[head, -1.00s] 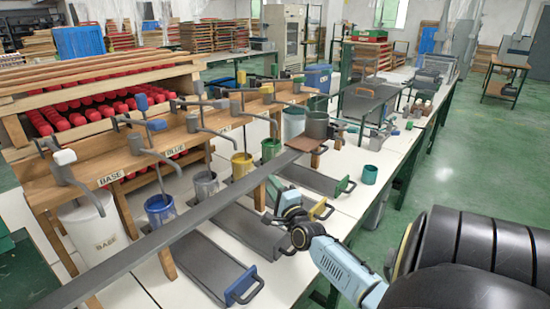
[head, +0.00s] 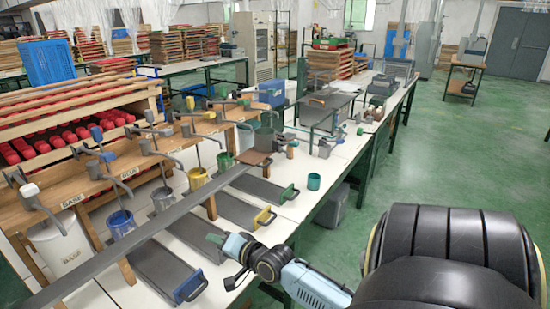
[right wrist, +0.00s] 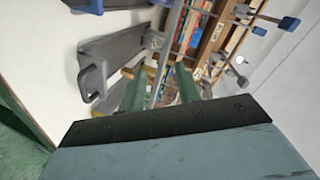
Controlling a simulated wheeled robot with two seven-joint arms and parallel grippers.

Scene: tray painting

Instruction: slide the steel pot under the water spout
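A grey metal pot (head: 265,139), which looks like the steel pot, stands upright on a brown board (head: 253,158) at the far end of the long grey rail (head: 160,222). Spouts with levers line the wooden rack; I cannot tell which is the water spout. My right gripper (head: 216,239) is over the white bench between the blue-handled and yellow-handled trays, well short of the pot. In the right wrist view its two green fingers (right wrist: 159,90) stand apart with nothing held between them. My left gripper is not in view.
A blue pot (head: 121,224), a grey pot (head: 162,198) and a yellow pot (head: 198,177) stand along the rack. Dark trays with blue (head: 190,287) and yellow (head: 264,218) handles lie on the bench. Green floor is free at right.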

